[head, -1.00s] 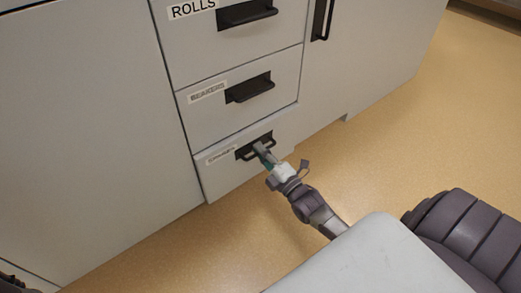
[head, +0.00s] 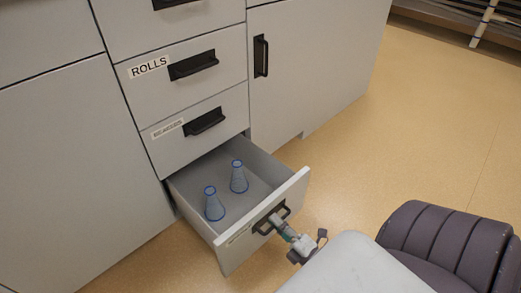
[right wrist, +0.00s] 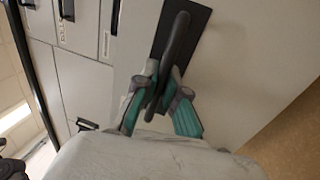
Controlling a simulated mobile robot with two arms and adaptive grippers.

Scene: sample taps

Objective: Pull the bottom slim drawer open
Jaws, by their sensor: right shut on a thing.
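The bottom slim drawer (head: 245,228) stands well out from the cabinet in the head view, its inside showing. Two clear flasks with blue rims, one nearer (head: 214,205) and one farther back (head: 238,178), stand upright in it. My right gripper (head: 276,222) is at the drawer's black bar handle (head: 264,224). In the right wrist view the teal-padded fingers (right wrist: 160,95) are shut on the handle (right wrist: 176,48), one on each side of it. My left gripper is not in view.
Above are a closed beakers drawer (head: 170,145) and a closed rolls drawer (head: 160,85). A closed cabinet door (head: 310,70) is to the right. The tan floor (head: 440,120) is clear on the right.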

